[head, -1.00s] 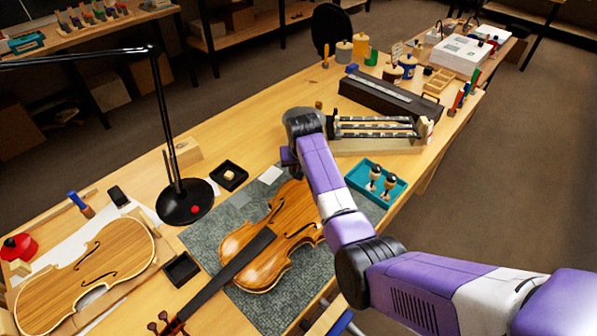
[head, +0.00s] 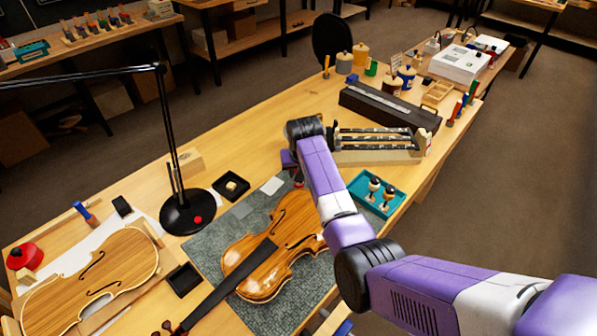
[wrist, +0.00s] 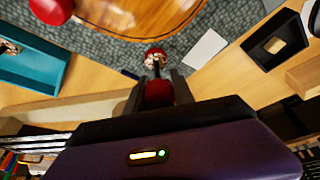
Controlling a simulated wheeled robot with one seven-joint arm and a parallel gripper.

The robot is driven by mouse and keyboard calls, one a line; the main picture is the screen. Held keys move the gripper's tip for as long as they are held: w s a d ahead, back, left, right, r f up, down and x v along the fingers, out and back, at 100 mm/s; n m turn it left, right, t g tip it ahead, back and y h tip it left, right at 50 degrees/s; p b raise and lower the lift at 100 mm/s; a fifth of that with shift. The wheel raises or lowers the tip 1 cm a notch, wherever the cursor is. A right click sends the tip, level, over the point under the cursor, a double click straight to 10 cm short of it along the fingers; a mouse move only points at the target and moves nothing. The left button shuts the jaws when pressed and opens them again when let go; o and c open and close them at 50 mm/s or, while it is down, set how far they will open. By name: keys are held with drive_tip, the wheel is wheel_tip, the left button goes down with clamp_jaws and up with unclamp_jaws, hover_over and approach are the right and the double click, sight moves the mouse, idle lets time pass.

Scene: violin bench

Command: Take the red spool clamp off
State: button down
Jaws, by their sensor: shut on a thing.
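My gripper (wrist: 157,88) is shut on the red spool clamp (wrist: 157,94), which stands between the two dark fingers in the wrist view. A pale and red end of the clamp shows beyond the fingertips, close to the rim of the violin body (wrist: 125,12). I cannot tell whether the clamp still touches the rim. In the head view, a bit of red (head: 298,181) shows below my gripper, by the end of the violin body (head: 262,264) on the grey-green mat. My arm hides part of the violin. Another red round piece (wrist: 50,9) sits at the violin's edge in the wrist view.
A teal tray (head: 396,206) with small clamps stands to the right. A black tray (head: 231,187) and a lamp base (head: 178,219) stand to the left. A long rack (head: 380,158) lies beyond my gripper. A second violin body (head: 62,310) lies at the left.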

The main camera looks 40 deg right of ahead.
drive_tip(key=shift+r+p, duration=1.55)
drive_tip(key=shift+r, duration=0.45)
